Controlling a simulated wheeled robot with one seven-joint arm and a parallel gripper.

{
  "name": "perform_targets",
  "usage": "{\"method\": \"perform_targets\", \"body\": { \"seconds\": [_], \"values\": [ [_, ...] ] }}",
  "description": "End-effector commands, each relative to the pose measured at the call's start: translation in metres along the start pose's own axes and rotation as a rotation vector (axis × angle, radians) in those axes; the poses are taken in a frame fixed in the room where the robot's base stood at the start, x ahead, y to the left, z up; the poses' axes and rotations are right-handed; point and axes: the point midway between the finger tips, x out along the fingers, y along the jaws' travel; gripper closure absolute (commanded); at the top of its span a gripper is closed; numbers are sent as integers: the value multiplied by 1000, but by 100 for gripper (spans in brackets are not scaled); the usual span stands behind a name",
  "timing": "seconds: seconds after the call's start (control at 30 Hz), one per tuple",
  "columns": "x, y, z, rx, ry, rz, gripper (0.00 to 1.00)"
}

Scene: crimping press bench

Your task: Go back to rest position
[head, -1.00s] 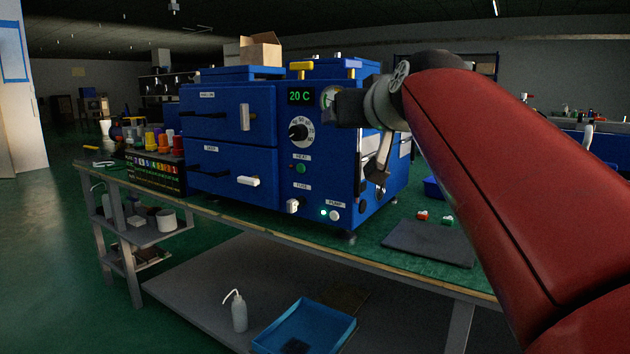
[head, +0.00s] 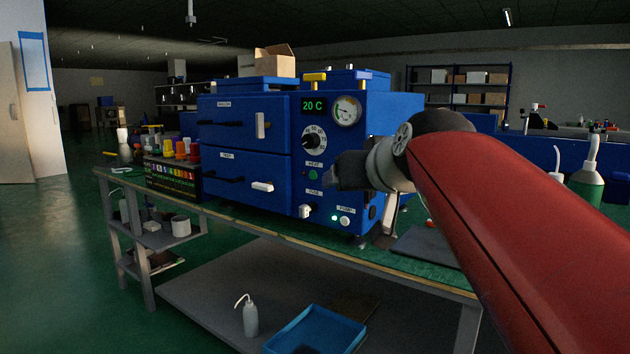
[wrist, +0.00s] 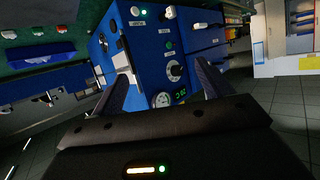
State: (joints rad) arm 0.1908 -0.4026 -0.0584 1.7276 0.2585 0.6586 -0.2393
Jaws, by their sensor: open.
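My gripper (wrist: 162,85) is open and empty in the wrist view, with its two dark fingers spread apart. The blue press machine (head: 240,135) stands on the bench. Its front panel (wrist: 165,50) shows sideways beyond my fingers in the wrist view. In the head view my red arm reaches in from the right, and its dark wrist end is in front of the machine's right side, covering part of it. The fingers are hard to make out there. I cannot tell the exact gap between gripper and machine.
The bench (head: 290,238) carries colored cups (head: 181,150) at left and a dark mat (head: 425,244) at right, partly behind my arm. Below are a white squeeze bottle (head: 250,318) and a blue tray (head: 318,330). A green bottle (head: 587,185) stands at far right. Floor at left is clear.

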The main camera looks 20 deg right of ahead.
Motion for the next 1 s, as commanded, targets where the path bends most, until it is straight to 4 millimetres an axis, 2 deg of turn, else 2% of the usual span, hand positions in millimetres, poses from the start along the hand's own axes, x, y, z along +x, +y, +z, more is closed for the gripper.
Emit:
{"method": "perform_targets", "body": {
  "seconds": [0.17,0.27,0.37,0.5,0.6,0.7,0.83,0.9,1.0],
  "values": [
    [0,-2,5,0,-10,-3,22],
    [0,-9,32,-2,-65,-16,22],
    [-2,-22,87,-8,-175,-35,22],
    [-14,-39,187,-30,-369,-52,22],
    [-27,-44,252,-52,-494,-52,22],
    [-39,-46,304,-74,-592,-45,22],
    [-50,-44,344,-94,-668,-35,22],
    [-53,-43,354,-99,-686,-31,22],
    [-54,-43,358,-100,-695,-29,22]
  ]
}}
